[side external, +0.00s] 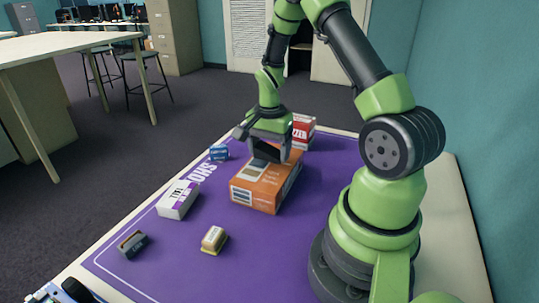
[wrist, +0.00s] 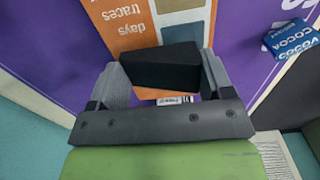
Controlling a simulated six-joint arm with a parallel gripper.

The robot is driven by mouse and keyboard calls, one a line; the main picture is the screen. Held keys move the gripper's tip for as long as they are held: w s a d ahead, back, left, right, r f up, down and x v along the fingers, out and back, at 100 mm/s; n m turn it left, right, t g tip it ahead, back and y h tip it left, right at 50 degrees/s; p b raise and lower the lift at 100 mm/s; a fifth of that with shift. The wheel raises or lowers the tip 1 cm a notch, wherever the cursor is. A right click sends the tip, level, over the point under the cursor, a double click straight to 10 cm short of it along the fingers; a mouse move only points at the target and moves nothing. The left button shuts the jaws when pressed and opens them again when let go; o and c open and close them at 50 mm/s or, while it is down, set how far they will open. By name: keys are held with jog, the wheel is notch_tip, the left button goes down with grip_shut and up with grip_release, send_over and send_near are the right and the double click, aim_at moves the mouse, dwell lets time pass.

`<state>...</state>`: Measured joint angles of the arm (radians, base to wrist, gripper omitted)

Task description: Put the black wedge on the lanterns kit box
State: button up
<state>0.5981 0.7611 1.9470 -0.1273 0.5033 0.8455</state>
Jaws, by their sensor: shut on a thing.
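The black wedge (wrist: 165,68) is held between the fingers of my gripper (wrist: 164,76) in the wrist view. In the side external view my gripper (side external: 265,143) is above the orange box (side external: 255,194), with the dark wedge (side external: 268,153) low between its fingers. I cannot tell whether the wedge touches the box top. The orange box also shows behind the wedge in the wrist view (wrist: 125,32), with the words "days" and "traces". No lanterns name is readable on any box, so I cannot confirm which one is the lanterns kit.
A red box (side external: 303,128) stands behind the orange one. A small blue cocoa box (side external: 219,153), a white and purple box (side external: 178,201), a dark block (side external: 132,243) and a yellow-based block (side external: 214,239) stand on the purple mat (side external: 165,255). The mat's front middle is clear.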

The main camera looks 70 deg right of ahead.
aim_at(269, 150)
jog(key=shift+f, duration=0.9)
jog(key=shift+f, duration=0.1)
jog(key=o, duration=0.9)
notch_tip(269, 150, up, 12)
jog(key=s+a+r+n+t, duration=0.25)
jog(key=a+r+n, duration=0.35)
jog(key=a+r, duration=0.45)
jog(key=s+a+r+n+t, duration=0.1)
jog(key=s+a+n, duration=0.1)
jog(key=a, duration=0.1)
jog(key=s+a+n+t+y, duration=0.1)
jog(key=s+a+n+t, duration=0.1)
jog(key=s+a+n, duration=0.1)
jog(key=s+a+r+n+t+y, duration=0.1)
jog(key=s+a+n, duration=0.2)
jog(key=shift+s+a+r+t, duration=0.1)
jog(key=shift+a+r+t, duration=0.05)
jog(key=shift+r+t, duration=0.2)
